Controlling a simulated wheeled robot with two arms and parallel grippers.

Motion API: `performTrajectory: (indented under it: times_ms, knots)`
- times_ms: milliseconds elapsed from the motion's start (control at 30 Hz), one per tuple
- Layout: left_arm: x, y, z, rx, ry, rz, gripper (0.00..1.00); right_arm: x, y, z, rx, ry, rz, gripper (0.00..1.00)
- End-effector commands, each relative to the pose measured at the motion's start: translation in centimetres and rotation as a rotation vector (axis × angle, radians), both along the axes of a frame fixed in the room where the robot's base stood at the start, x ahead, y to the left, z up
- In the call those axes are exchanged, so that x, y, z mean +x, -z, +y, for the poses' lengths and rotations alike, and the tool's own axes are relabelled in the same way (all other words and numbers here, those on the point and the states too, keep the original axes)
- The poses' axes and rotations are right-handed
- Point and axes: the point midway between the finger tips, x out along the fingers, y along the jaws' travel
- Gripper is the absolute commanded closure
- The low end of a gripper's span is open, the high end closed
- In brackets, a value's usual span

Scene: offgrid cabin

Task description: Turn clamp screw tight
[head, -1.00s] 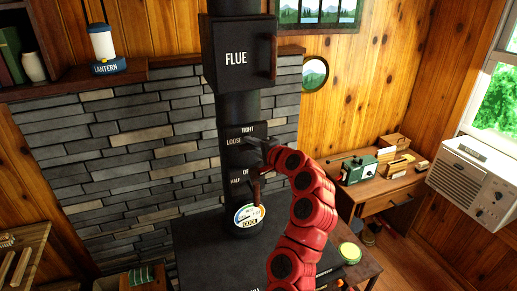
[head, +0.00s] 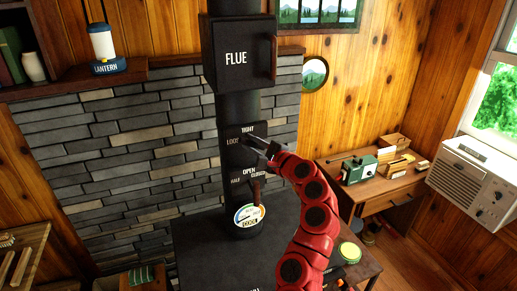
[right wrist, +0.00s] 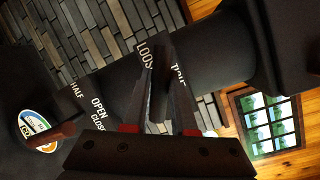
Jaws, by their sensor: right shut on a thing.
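The clamp screw (right wrist: 159,88) is a dark thumb handle on the black plate (head: 231,133) of the stovepipe, between the labels LOOSE and TIGHT. My right gripper (head: 254,143) reaches it from the right, with its red arm coming up from below. In the right wrist view the gripper's two dark fingers stand on either side of the screw handle, shut on it. My left gripper is not in view.
Below the plate is a damper handle (head: 256,190) with HALF, OPEN and CLOSED labels, close under my gripper. A round gauge (head: 248,215) sits lower. The FLUE box (head: 235,58) juts out above. A desk (head: 385,190) with small items stands at the right.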

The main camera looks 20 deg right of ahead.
Motion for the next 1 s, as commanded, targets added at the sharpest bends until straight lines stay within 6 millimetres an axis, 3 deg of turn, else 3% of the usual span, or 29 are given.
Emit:
performTrajectory:
  times_ms: [200, 467, 633, 900, 1000]
  knots:
    - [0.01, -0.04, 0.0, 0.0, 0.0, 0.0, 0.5, -0.01, -0.24, -0.14, 0.275, 0.0, 0.007, 1.0]
    - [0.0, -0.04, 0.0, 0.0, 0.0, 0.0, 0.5, 0.0, -0.37, -0.18, 0.315, 0.001, 0.007, 1.0]
    - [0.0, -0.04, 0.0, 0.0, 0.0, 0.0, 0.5, -0.02, -0.43, -0.31, 0.561, -0.001, 0.016, 1.0]
    - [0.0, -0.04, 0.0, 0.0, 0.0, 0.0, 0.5, -0.01, -0.55, -0.42, 0.609, 0.001, 0.016, 1.0]
    - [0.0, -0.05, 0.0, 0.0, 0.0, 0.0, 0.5, -0.02, -0.43, -0.42, 0.748, -0.001, 0.023, 1.0]
